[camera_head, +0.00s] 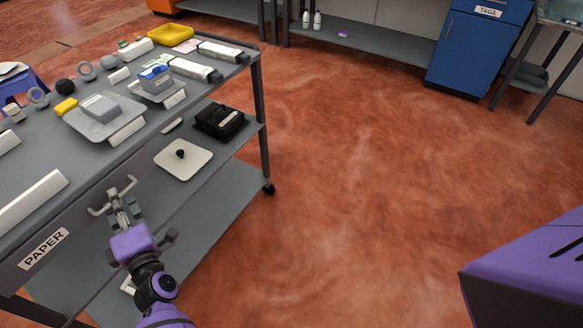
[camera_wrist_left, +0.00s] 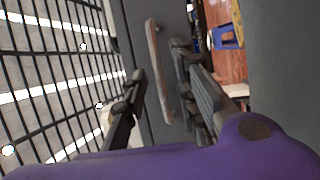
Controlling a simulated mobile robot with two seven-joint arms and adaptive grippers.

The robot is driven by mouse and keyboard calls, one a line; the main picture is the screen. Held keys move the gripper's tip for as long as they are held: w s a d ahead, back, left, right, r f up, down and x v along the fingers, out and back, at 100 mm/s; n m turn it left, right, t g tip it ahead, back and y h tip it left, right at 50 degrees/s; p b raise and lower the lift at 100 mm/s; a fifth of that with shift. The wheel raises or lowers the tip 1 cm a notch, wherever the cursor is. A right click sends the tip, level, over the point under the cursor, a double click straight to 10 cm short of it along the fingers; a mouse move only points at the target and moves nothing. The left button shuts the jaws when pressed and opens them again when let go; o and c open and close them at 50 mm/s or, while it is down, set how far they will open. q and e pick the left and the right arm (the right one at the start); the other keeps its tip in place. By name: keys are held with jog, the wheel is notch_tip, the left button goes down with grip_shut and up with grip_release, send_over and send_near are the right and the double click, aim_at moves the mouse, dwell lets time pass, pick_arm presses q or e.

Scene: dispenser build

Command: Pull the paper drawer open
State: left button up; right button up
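The paper drawer is the grey front in the side of the workbench, with a white PAPER label (camera_head: 44,248). Its grey bar handle (camera_head: 97,211) sticks out right of the label, and shows in the left wrist view (camera_wrist_left: 158,75). The drawer looks flush with the bench. My left gripper (camera_head: 117,203) is at the handle; in the left wrist view (camera_wrist_left: 162,92) its two fingers stand apart on either side of the bar. I see no clear contact. The fingers partly cover the handle in the head view. My right gripper is not in view.
The bench top (camera_head: 95,155) holds a yellow tray (camera_head: 170,35), several boxes and rolls. Its lower shelf carries a black tray (camera_head: 220,121) and a pale plate with a dark knob (camera_head: 183,165). Open floor (camera_head: 350,180) lies right of the bench; a blue cabinet (camera_head: 475,50) stands far behind.

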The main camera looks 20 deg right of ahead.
pick_arm(q)
grip_shut()
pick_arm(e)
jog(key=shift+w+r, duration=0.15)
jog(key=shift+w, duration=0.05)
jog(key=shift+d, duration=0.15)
